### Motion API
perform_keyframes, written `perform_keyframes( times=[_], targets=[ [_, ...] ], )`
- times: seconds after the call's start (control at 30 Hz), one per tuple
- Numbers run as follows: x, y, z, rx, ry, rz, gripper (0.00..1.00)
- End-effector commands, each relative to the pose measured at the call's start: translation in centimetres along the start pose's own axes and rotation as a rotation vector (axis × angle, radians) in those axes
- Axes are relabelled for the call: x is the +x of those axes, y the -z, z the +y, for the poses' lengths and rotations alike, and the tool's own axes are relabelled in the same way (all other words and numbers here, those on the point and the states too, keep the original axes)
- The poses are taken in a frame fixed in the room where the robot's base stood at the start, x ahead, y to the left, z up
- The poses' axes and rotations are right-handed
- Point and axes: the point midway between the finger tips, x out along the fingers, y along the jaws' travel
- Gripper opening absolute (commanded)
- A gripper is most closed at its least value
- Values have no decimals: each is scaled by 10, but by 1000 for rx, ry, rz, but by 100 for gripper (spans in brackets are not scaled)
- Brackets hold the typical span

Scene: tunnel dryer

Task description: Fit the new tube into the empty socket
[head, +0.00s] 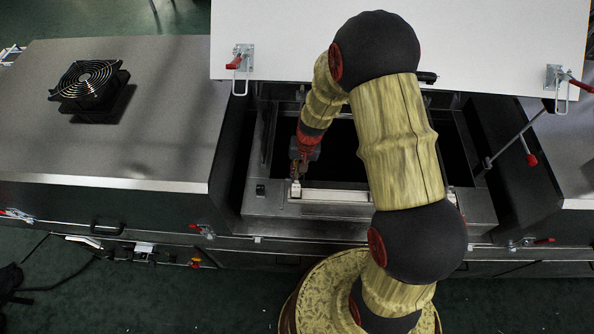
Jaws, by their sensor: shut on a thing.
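My gripper (298,174) points down at the left front of the open dryer chamber. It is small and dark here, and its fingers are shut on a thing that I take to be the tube. A small white end piece (296,189) shows just below the fingertips. A pale, narrow bar (335,195), perhaps the tube or a strip of the frame, runs right from there along the chamber's front edge and passes behind my arm. I cannot tell whether the tube sits in a socket. The empty socket cannot be made out.
The raised white lid (280,40) stands behind the chamber, with red-handled latches (238,62). The chamber's metal frame (262,205) surrounds a dark opening. A black fan (90,82) sits on the left grey cover (150,140). A lid strut (515,138) slants at the right.

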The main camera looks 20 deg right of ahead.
Motion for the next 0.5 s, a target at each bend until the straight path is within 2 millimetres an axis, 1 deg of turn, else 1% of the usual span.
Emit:
perform_keyframes(
  times=[0.5],
  targets=[
    [12,0,2,0,0,1,0]
  ],
)
